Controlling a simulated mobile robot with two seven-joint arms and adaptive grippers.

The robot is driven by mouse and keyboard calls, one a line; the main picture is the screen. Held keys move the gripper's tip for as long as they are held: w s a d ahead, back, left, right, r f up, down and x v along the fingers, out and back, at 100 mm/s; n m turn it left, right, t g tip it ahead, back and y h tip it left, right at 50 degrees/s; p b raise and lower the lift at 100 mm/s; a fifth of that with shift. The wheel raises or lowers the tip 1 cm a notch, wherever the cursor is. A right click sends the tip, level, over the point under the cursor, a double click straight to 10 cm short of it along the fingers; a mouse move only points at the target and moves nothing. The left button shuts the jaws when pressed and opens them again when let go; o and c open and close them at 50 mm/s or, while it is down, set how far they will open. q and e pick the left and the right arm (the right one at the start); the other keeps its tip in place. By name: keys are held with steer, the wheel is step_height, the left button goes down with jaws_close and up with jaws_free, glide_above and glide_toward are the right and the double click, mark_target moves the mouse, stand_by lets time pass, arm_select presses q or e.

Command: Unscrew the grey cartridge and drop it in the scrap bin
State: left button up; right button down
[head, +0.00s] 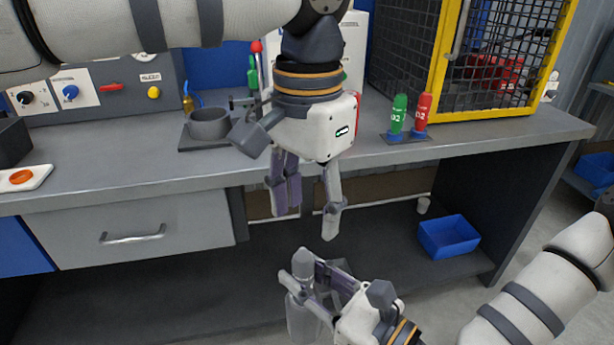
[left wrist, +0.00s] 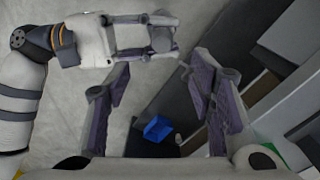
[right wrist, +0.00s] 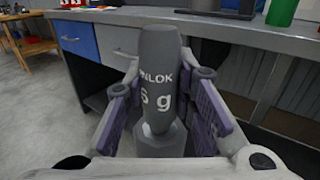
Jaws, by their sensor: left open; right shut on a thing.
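The grey cartridge (right wrist: 158,85), with white lettering including "6 g", stands between the fingers of my right gripper (head: 306,283) in the right wrist view. A wider, lighter grey piece (right wrist: 163,143) shows at its lower end; I cannot tell how they join. In the head view my right gripper is shut on the cartridge in front of the bench. My left gripper (head: 306,224) is open and empty, pointing down above it. The left wrist view shows the round grey end (left wrist: 162,40) in my right gripper. A blue open bin (head: 448,238) sits under the bench; no label shows.
A grey round cup (head: 209,123) stands on the bench (head: 130,178). Green (head: 398,114) and red (head: 422,112) cartridges stand at the right, near the yellow-framed mesh cage (head: 440,60). A drawer (head: 133,237) is below the bench front. A small light cup (head: 423,206) is near the blue bin.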

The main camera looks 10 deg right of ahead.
mark_target(308, 255)
arm_select(q)
step_height(308, 255, down, 8)
steer(key=shift+r, duration=0.1)
jaws_close()
steer(key=n, duration=0.3)
steer(key=shift+n, duration=0.4)
steer(key=shift+s, duration=0.1)
stand_by(0.7)
